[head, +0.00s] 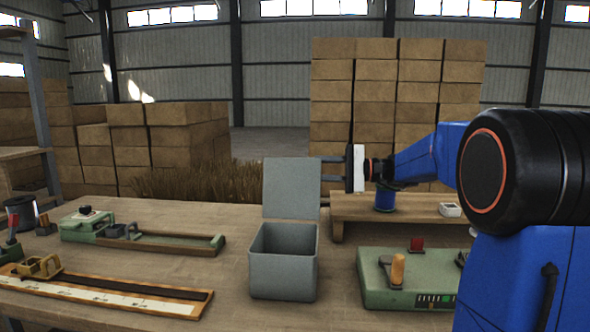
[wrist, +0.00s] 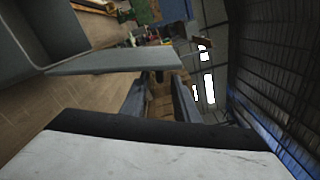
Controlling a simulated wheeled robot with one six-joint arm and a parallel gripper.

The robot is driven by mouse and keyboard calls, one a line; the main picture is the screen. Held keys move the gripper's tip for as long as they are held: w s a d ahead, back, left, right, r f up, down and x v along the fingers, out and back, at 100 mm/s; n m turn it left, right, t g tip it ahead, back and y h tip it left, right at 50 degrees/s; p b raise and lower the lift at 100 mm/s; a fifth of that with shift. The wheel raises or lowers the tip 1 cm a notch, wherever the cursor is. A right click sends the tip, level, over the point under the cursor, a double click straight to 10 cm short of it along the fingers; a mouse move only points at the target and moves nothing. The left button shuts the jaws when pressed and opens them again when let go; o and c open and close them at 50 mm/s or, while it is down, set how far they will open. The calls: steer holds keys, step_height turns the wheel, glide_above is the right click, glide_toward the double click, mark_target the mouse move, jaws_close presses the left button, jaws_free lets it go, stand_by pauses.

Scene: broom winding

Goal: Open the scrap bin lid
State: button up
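The grey scrap bin (head: 284,275) stands on the workbench in the middle of the head view. Its lid (head: 291,188) stands upright at the back edge, and the bin's inside shows from above. My gripper (head: 328,172) is just right of the lid near its upper right edge, fingers pointing left. Two fingers show with a gap between them and nothing visible in it. In the wrist view the lid (wrist: 115,62) shows edge-on close to the fingers, with the bin (wrist: 45,35) at upper left. I cannot tell whether the gripper touches the lid.
A green device with levers (head: 412,278) sits right of the bin. A low wooden shelf (head: 400,208) stands behind it. A green jig (head: 140,233) and a measuring board (head: 95,290) lie to the left. Bare bench surface lies around the bin's left and front.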

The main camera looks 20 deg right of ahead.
mark_target(295, 168)
steer(key=shift+x, duration=2.2)
steer(key=shift+c, duration=0.7)
jaws_close()
